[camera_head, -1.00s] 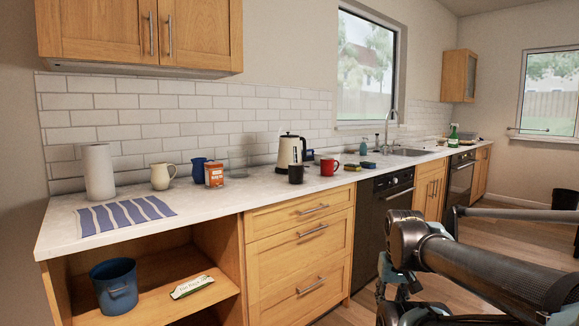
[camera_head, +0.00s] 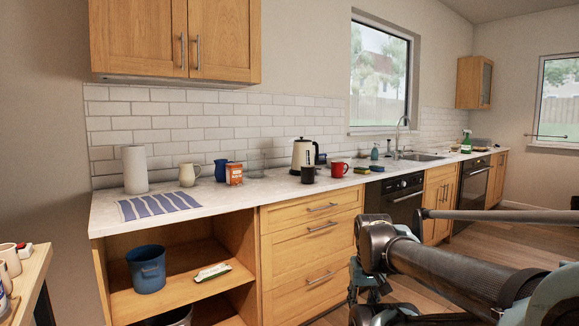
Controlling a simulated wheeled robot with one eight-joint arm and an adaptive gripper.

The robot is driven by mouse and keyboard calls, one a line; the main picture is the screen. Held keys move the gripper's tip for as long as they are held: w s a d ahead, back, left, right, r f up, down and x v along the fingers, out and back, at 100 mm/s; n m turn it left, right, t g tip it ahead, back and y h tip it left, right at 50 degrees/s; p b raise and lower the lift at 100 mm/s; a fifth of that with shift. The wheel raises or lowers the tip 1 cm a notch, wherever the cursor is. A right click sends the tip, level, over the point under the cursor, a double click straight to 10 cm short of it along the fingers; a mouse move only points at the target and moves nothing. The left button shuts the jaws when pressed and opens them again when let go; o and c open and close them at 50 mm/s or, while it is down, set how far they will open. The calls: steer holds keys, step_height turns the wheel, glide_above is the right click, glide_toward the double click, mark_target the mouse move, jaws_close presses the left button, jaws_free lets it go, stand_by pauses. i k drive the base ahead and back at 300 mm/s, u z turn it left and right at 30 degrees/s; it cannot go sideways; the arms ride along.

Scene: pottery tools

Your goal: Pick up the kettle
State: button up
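The kettle (camera_head: 303,154) is cream-white with a black lid, handle and base. It stands upright on the white countertop (camera_head: 225,196), near the tiled back wall. A black mug (camera_head: 308,174) stands just in front of it and a red mug (camera_head: 338,169) to its right. My arm crosses the lower right of the view. The end of the arm (camera_head: 374,285) is at the lower middle right, in front of the counter and well short of the kettle. The gripper fingers are partly cut off by the bottom edge, and I cannot make out whether they are open.
Left of the kettle stand a paper roll (camera_head: 135,170), a cream jug (camera_head: 188,175), a blue jug (camera_head: 221,170), an orange tin (camera_head: 234,174) and a clear glass. A striped cloth (camera_head: 158,205) lies in front. Drawers (camera_head: 310,250) front the counter. Another table (camera_head: 25,275) shows at lower left.

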mark_target(303, 154)
steer(key=u, duration=0.05)
steer(key=i, duration=1)
